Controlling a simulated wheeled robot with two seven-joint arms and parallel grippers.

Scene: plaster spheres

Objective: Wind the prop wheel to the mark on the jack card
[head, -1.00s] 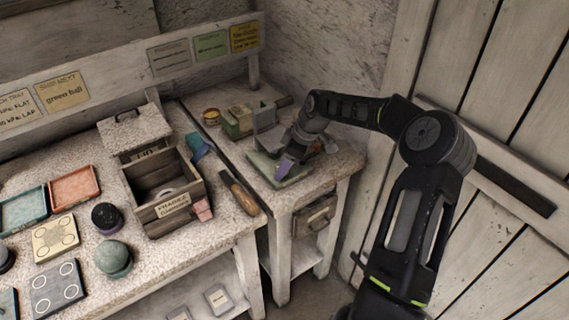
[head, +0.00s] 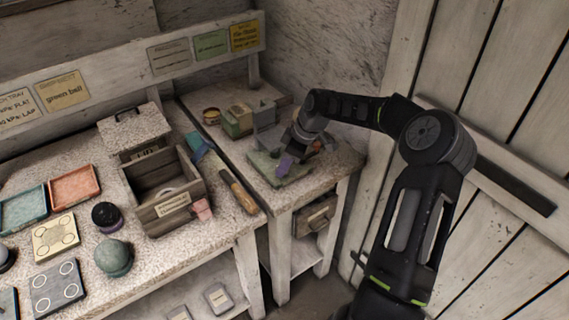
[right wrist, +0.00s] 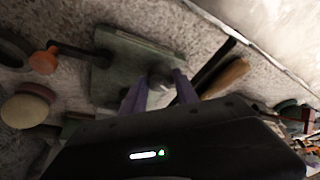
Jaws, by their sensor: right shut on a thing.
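My right gripper (head: 286,162) is at the green plate (head: 262,168) on the small side table. In the right wrist view its purple fingers (right wrist: 160,92) are shut on a small round grey knob (right wrist: 160,78) at the edge of the green plate (right wrist: 128,60). The knob seems to be the prop wheel, but the fingers and gripper body hide much of it. A dark rod with an orange knob (right wrist: 43,61) extends from the plate. I cannot make out a mark. A yellow card (head: 245,37) hangs on the back rail; its text is too small to read surely. My left gripper is out of view.
A grey block (head: 264,113) and a green box (head: 237,120) stand behind the plate. A wooden-handled tool (head: 240,192) lies near the gap between the tables. An open wooden crate (head: 165,210) stands on the main bench. The plank door (head: 515,130) is close on the right.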

